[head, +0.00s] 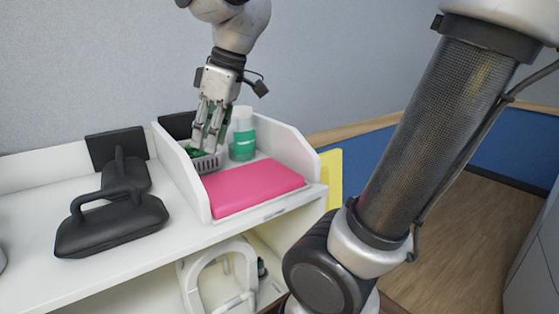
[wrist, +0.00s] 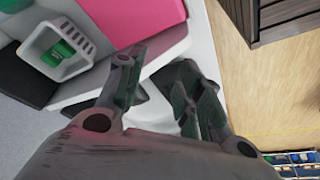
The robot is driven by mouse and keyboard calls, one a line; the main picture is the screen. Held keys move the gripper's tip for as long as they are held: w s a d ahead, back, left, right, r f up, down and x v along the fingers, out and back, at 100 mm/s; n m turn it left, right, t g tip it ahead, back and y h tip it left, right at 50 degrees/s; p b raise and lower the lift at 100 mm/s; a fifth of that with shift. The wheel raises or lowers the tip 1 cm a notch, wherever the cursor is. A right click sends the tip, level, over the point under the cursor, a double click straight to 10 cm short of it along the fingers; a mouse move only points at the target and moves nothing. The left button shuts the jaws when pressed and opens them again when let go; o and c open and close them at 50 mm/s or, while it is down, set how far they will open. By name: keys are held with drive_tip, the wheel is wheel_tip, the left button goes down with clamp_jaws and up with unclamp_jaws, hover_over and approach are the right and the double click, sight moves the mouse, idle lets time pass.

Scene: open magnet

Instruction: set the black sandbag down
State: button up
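A black sandbag (head: 112,226) with a raised loop handle lies on the white counter at the left in the head view. Another black, handled bag (head: 126,174) lies just behind it, partly hidden. My gripper (head: 207,140) points down over the white tray to the right of the bags, apart from both. In the wrist view my gripper (wrist: 160,95) has its two fingers spread, with no bag between them. It appears empty. I cannot make out either sandbag in the wrist view.
The white tray (head: 310,163) holds a pink pad (head: 253,187), a small basket (head: 207,163) with green contents, and a green-and-white bottle (head: 243,140). Black panels (head: 116,146) stand at the back. A white curved frame (head: 215,270) sits on the shelf below. Counter left of the tray is partly clear.

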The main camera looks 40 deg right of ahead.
drive_tip(key=s+d+f+m+t+h, duration=0.1)
drive_tip(key=s+d+f+m+h, duration=0.1)
drive_tip(key=s+d+f+m, duration=0.4)
drive_tip(key=s+d+m, duration=0.3)
drive_tip(key=s+d, duration=0.1)
drive_tip(key=d, duration=0.1)
drive_tip(key=shift+d+t+h, duration=0.3)
drive_tip(key=shift+d+t, duration=0.1)
drive_tip(key=shift+s, duration=0.1)
